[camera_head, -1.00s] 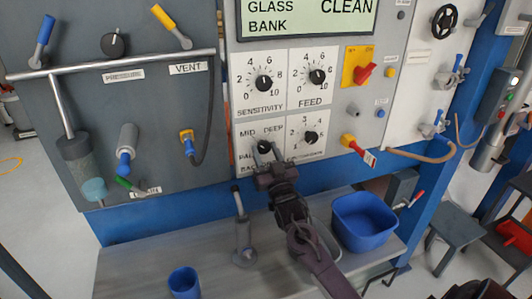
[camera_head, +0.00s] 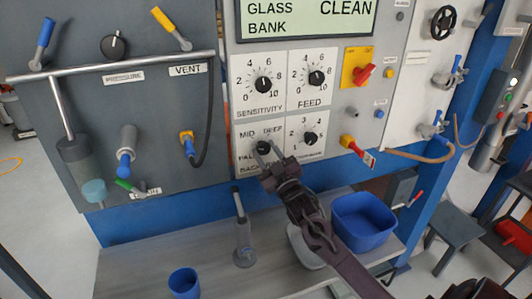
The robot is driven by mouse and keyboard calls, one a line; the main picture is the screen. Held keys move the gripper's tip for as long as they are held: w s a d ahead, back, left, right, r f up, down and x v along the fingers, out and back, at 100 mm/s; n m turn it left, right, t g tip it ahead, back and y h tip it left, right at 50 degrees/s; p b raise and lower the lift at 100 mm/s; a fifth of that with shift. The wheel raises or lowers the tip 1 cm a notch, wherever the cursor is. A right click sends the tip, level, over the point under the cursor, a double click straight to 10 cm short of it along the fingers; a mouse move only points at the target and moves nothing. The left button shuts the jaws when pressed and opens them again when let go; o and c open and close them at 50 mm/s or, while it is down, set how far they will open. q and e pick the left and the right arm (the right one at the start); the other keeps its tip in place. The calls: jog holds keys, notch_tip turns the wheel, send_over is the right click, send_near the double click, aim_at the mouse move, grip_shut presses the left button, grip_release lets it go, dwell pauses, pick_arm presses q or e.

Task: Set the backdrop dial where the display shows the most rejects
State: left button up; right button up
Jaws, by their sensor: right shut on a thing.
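The backdrop dial (camera_head: 262,147) is a black knob at the lower left of the white panel, with MID and DEEP printed above it and part of its label hidden by my gripper. My right gripper (camera_head: 269,154) reaches up to it from below, with its fingertips around the knob and shut on it. The display (camera_head: 305,18) above reads GLASS, BANK and CLEAN, and its top is cut off by the picture edge. My left gripper does not show.
The sensitivity dial (camera_head: 263,84), feed dial (camera_head: 316,78) and another black dial (camera_head: 309,138) sit close by. A red switch on a yellow plate (camera_head: 359,68) and a red-handled valve (camera_head: 358,150) are to the right. A blue bin (camera_head: 363,222) stands on the grey bench (camera_head: 135,270) below.

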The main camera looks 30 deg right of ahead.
jog(key=n+g+y, duration=0.1)
jog(key=n+y, duration=0.1)
jog(key=n, duration=0.2)
jog(key=n+g+y+p, duration=0.1)
jog(key=n, duration=0.3)
jog(key=shift+d+r+n+y, duration=0.2)
jog(key=shift+n+y, duration=0.1)
jog(key=shift+y, duration=0.1)
jog(key=n+g+p, duration=0.1)
jog(key=n, duration=0.3)
jog(key=shift+s+r+y+p, duration=0.1)
jog(key=shift+r+y+p, duration=0.05)
jog(key=shift+y+p, duration=0.2)
jog(key=shift+n+g, duration=0.6)
jog(key=shift+n, duration=0.5)
jog(key=o, duration=1)
